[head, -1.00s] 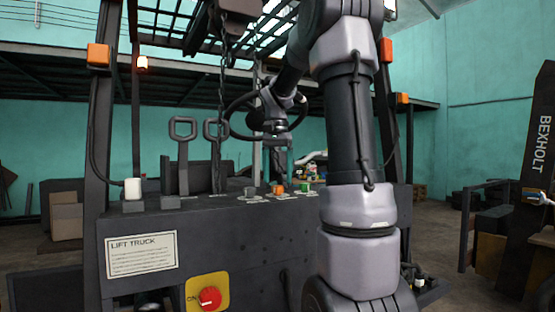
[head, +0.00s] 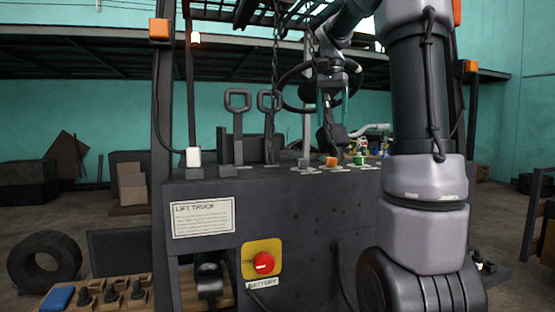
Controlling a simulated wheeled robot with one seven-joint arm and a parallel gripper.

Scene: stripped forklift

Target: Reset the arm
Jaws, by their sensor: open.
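My gripper (head: 332,140) hangs pointing down at the end of my folded arm, in front of the steering wheel (head: 292,104) of the stripped forklift. It is open and I see nothing held in it. Its fingers are small and dark against the dark wheel and frame. Below it is the dark console top, with an orange button (head: 331,161) and a green button (head: 361,160). I cannot tell how far above the buttons the fingertips are. My arm hides the right part of the console.
Two upright levers (head: 238,125) and hanging chains (head: 277,60) stand left of my gripper. The front panel has a red battery knob (head: 263,262) and a lift truck plate (head: 203,217).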

